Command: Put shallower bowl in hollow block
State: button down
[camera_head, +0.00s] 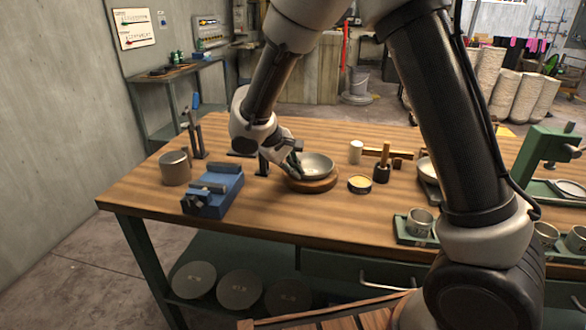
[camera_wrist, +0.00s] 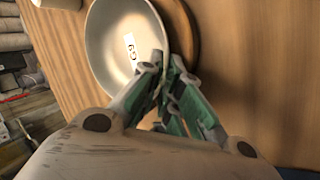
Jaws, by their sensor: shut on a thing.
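A grey metal bowl (camera_head: 318,163) is at the middle of the table, upright over a round wooden block (camera_head: 318,185). I cannot tell whether it rests in the block or is held just above it. My gripper (camera_head: 296,170) is shut on the bowl's near left rim. In the wrist view the bowl (camera_wrist: 112,50) shows a white label inside, and the gripper's green fingers (camera_wrist: 168,68) pinch its rim. The block (camera_wrist: 183,35) shows beyond that rim. A second bowl (camera_head: 426,168) is partly hidden behind my arm, so depths are hard to compare.
A blue vise (camera_head: 213,192) and a grey cylinder (camera_head: 175,168) stand at the left. A round tin (camera_head: 360,184), a dark pot with a wooden handle (camera_head: 382,172) and a pale cup (camera_head: 356,151) stand right of the block. Green trays with cups (camera_head: 420,222) are at the right. The table's front middle is clear.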

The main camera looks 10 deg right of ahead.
jog(key=c, duration=1.9)
grip_release()
jog(key=v, duration=1.2)
jog(key=s+d+r+m+y, duration=0.1)
jog(key=s+d+r, duration=0.1)
jog(key=d, duration=0.4)
jog(key=s+d+r+m+g, duration=0.1)
jog(key=s+d+r, duration=0.2)
jog(key=d, duration=0.2)
jog(key=s+d+r+m+y, duration=0.1)
jog(key=s+d+r, duration=0.1)
jog(key=d, duration=0.4)
jog(key=s+d+m+y, duration=0.1)
jog(key=s+d, duration=0.2)
jog(key=s, duration=0.3)
jog(key=s+d+m+t+y, duration=0.1)
jog(key=s+d, duration=0.3)
jog(key=s, duration=0.2)
jog(key=s+d+m+t+y, duration=0.1)
jog(key=s+d, duration=0.3)
jog(key=s, duration=0.2)
jog(key=shift+r, duration=0.2)
